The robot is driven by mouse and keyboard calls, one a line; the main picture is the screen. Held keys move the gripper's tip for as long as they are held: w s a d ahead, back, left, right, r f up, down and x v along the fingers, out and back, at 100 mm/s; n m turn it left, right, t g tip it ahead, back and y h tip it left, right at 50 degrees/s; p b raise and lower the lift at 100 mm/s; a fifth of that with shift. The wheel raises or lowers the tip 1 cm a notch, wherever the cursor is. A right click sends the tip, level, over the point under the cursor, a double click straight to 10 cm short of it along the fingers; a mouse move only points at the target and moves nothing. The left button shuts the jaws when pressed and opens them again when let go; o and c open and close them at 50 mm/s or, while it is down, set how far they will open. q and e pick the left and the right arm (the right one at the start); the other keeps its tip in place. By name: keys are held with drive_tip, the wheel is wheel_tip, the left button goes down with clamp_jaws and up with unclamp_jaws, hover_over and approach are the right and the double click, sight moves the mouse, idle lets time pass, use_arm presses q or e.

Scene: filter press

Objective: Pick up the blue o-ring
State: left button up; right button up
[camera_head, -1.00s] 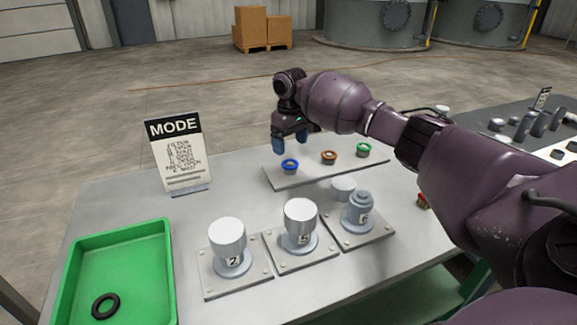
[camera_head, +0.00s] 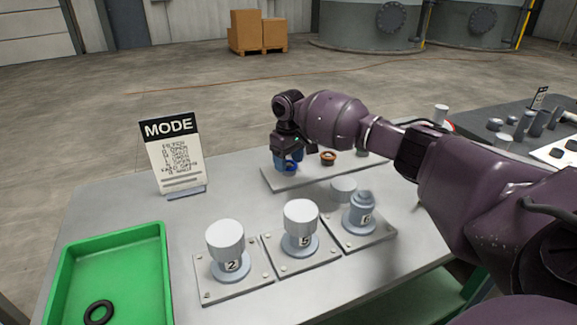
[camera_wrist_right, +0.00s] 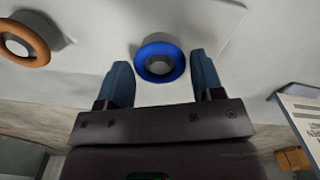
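The blue o-ring (camera_wrist_right: 146,69) sits around a short peg on the pale plate (camera_head: 313,174). In the head view, the blue o-ring (camera_head: 290,168) is partly hidden by my right gripper (camera_head: 289,166). In the right wrist view, my right gripper (camera_wrist_right: 163,80) is open, with one blue finger on each side of the ring. The ring lies between and a little beyond the fingertips, with gaps visible at both sides. My left gripper is not in view.
An orange o-ring (camera_head: 328,158) sits on the peg beside the blue one. Numbered cylinders (camera_head: 301,222) stand in front of the plate. A green tray (camera_head: 150,243) with a black ring (camera_head: 99,312) is at left. A MODE sign (camera_head: 172,152) stands behind it.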

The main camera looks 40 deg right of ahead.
drive_tip(key=c, duration=0.5)
drive_tip(key=shift+c, duration=0.2)
